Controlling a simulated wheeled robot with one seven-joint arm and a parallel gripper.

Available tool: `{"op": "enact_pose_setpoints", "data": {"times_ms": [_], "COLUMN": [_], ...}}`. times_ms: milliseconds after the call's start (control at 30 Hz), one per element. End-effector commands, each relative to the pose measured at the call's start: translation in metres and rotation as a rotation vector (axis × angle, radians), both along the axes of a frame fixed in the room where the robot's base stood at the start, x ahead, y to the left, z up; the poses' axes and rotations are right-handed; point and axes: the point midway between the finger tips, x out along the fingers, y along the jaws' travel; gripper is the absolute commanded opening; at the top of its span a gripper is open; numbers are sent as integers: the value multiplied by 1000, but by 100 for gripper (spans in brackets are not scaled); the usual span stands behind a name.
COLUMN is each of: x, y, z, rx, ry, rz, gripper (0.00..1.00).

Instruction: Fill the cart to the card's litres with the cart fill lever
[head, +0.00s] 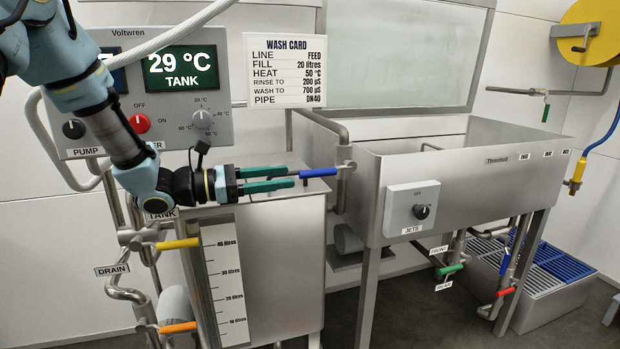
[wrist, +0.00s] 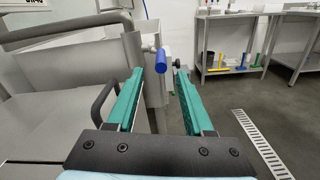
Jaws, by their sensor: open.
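The wash card (head: 286,70) on the wall reads LINE FEED, FILL 20 litres, HEAT 50 °C. The steel cart tank (head: 290,255) bears a white litre scale (head: 223,275) marked 10 to 40; I cannot make out a liquid level. A blue-handled lever (head: 318,173), with no readable label, sits on a pipe at the tank's top right. My gripper (head: 294,177) is open and empty, its green fingers pointing at the blue handle. In the wrist view, the blue handle (wrist: 160,61) appears ahead, between the fingertips (wrist: 160,72), apparently not gripped.
The control panel (head: 140,95) shows 29 °C TANK. A yellow lever (head: 178,243) and an orange lever (head: 178,327) are at the tank's left, near the DRAIN label (head: 112,269). The steel sink (head: 460,175) with a jets knob (head: 421,211) stands right of my gripper.

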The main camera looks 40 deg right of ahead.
Motion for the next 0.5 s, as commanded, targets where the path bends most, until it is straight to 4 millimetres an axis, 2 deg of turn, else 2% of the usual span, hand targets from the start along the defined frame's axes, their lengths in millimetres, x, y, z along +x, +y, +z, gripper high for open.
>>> {"op": "enact_pose_setpoints", "data": {"times_ms": [500], "x": [-33], "y": [-80], "z": [0], "rx": [2], "ry": [-3], "rz": [-4], "gripper": [52]}}
